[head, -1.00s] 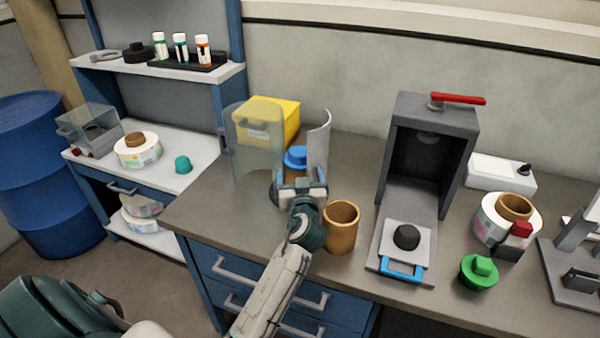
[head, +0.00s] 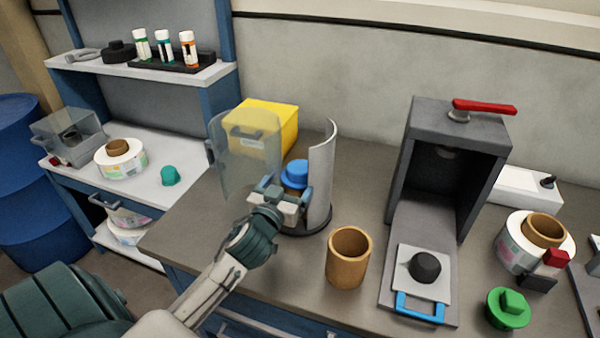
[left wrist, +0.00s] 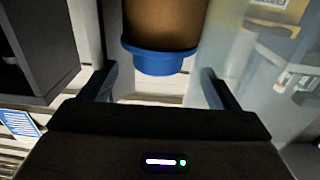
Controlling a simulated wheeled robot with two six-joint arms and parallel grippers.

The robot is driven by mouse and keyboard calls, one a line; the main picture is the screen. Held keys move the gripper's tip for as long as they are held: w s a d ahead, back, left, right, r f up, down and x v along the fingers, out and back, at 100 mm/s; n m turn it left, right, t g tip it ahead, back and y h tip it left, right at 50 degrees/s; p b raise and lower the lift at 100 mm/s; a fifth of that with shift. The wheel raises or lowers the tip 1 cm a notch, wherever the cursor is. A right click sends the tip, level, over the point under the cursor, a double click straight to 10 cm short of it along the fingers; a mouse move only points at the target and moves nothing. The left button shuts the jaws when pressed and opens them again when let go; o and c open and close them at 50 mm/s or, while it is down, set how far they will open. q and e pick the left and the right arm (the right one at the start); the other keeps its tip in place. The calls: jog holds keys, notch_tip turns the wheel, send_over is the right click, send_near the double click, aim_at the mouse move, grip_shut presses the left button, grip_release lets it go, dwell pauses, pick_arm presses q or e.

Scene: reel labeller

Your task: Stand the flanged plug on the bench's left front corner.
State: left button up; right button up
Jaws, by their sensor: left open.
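A blue flanged plug (head: 295,173) sits on top of a brown core inside a clear curved guard (head: 247,155) on the bench (head: 190,215). My left gripper (head: 280,192) is open and empty at the guard's front opening, just in front of the plug. In the left wrist view the blue plug (left wrist: 158,62) and the brown core (left wrist: 165,22) lie ahead between the spread fingers, apart from them. The gripper hides the core in the head view. A green plug (head: 508,308) stands at the bench's right front. My right gripper is not in view.
An open brown cup (head: 348,260) stands right of the guard. A grey press (head: 455,140) with a red lever is farther right. A yellow box (head: 262,125) is behind the guard. The bench's left front corner area (head: 165,240) looks clear.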

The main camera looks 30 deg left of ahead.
aim_at(299, 170)
pick_arm(q)
jog(key=shift+w+a, duration=0.15)
jog(key=shift+w, duration=0.25)
jog(key=shift+w+p, duration=0.3)
jog(key=shift+w, duration=0.05)
jog(key=x, duration=0.1)
jog(key=p+x, duration=0.1)
jog(key=x, duration=0.2)
jog(key=shift+w+f+p, duration=0.15)
jog(key=shift+f+p, duration=0.1)
jog(key=shift+p, duration=0.15)
jog(key=shift+w, duration=0.15)
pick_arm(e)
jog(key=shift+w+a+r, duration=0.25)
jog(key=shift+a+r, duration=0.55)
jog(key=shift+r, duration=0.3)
pick_arm(q)
jog(key=c, duration=1.2)
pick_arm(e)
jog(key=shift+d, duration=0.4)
